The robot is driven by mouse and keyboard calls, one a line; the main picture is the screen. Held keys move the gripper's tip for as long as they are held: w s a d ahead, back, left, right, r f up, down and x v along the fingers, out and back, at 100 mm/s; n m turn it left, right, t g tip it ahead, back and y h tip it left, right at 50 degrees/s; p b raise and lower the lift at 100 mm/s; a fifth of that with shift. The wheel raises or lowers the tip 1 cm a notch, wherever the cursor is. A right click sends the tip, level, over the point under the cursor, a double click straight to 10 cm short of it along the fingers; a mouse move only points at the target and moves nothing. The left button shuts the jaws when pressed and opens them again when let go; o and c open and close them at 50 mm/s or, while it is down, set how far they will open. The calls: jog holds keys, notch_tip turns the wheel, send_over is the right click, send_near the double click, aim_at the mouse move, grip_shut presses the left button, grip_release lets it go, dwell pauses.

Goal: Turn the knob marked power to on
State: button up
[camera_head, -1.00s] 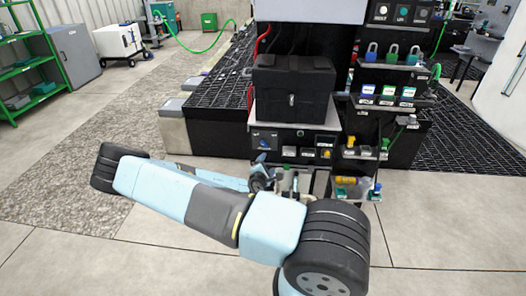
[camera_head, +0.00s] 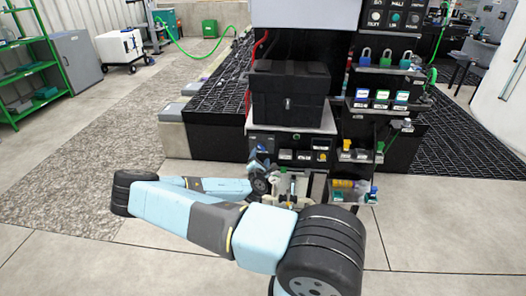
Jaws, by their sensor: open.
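A dark control panel (camera_head: 290,143) with knobs, small labels and a few indicators sits below a big black case. The labels are too small to read, so I cannot tell which knob is marked power. A knob plate (camera_head: 262,139) at the panel's left end is partly hidden by my wrist. My gripper (camera_head: 260,160) is in front of that left end, at the end of my folded light-blue arm. It is open and small in view, and its fingertips are hard to make out. I see nothing held, and cannot tell if it touches the panel.
The black case (camera_head: 289,92) stands above the panel. To the right are shelves with padlocks (camera_head: 386,58), labelled boxes (camera_head: 381,98) and small bottles (camera_head: 362,153). A green rack (camera_head: 30,75) stands far left. The concrete floor (camera_head: 60,255) at front left is clear.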

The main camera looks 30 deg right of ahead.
aim_at(262, 148)
jog(key=shift+x, duration=3)
jog(key=shift+c, duration=0.2)
